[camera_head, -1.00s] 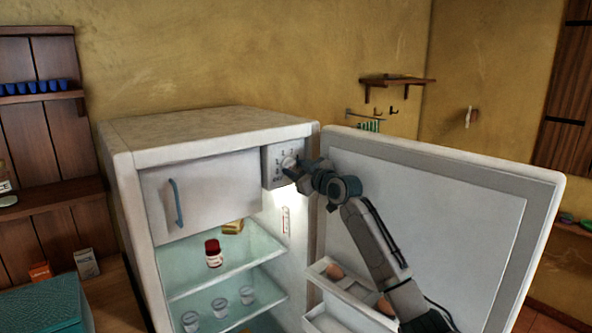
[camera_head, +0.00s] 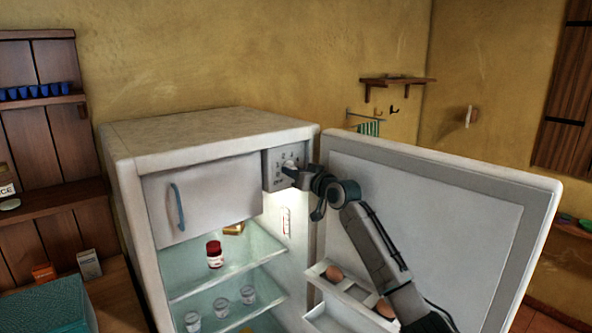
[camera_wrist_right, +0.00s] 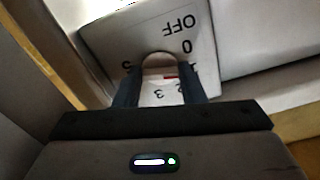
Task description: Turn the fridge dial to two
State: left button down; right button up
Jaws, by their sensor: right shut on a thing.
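The white fridge (camera_head: 215,132) stands with its door (camera_head: 420,205) open to the right. The control panel (camera_head: 273,157) is at the top right of its inside; the right wrist view shows it upside down, with OFF and several digits. My right gripper (camera_head: 289,171) is at the panel, its fingers on either side of the round dial (camera_wrist_right: 160,60) and shut on it. A red mark on the dial points right in the wrist view, towards a digit partly hidden by a finger. My left gripper is not in view.
A freezer flap with a blue handle (camera_head: 177,206) is left of the panel. A red-capped jar (camera_head: 214,253) and several glasses stand on the shelves below. The door rack (camera_head: 350,290) holds eggs beneath my right arm.

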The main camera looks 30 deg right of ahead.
jog(key=shift+a+r+m+p, duration=0.1)
jog(key=shift+m+p, duration=1.45)
jog(key=shift+m, duration=1)
jog(key=shift+r+m+p, duration=0.1)
jog(key=shift+m+p, duration=1.4)
jog(key=shift+m, duration=1.05)
jog(key=o, duration=1)
jog(key=shift+f, duration=0.1)
jog(key=shift+s+d+b, duration=0.2)
jog(key=shift+s+b, duration=0.85)
jog(key=shift+s, duration=1.65)
jog(key=shift+s+d+b, duration=0.2)
jog(key=shift+s+b, duration=0.8)
jog(key=shift+s, duration=1.65)
